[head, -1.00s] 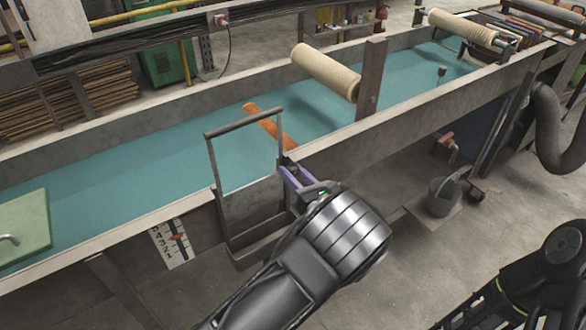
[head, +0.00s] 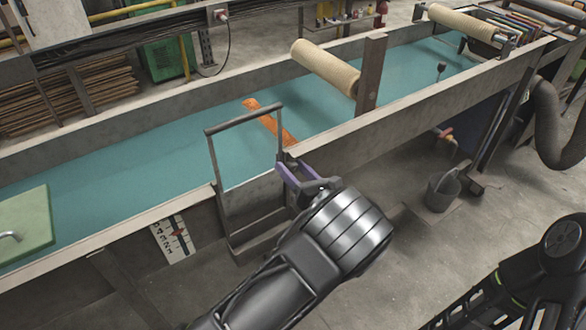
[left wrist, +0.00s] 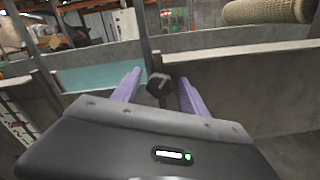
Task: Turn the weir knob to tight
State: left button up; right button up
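The weir knob (left wrist: 158,84) is a small dark, faceted knob in the left wrist view. It appears between my left gripper's two purple fingers, with space visible on both sides. In the head view the knob is a small dark piece (head: 289,157) at the right foot of the weir's upright frame (head: 243,118). My left gripper (head: 303,176) is open at the trough's near wall; it also shows in the left wrist view (left wrist: 157,90). Contact with the knob cannot be told. A white scale plate (head: 173,240) with a red pointer is left of the weir. My right gripper is out of view.
The long trough (head: 110,160) holds teal liquid with an orange piece (head: 268,124) in it. A tan roller (head: 325,68) and a brown post (head: 371,77) stand to the right. A grey bucket (head: 441,193) is on the floor at right.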

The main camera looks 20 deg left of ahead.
pick_arm(q)
jog(key=b+v, duration=0.1)
jog(key=v, duration=0.6)
jog(key=shift+s+d, duration=0.25)
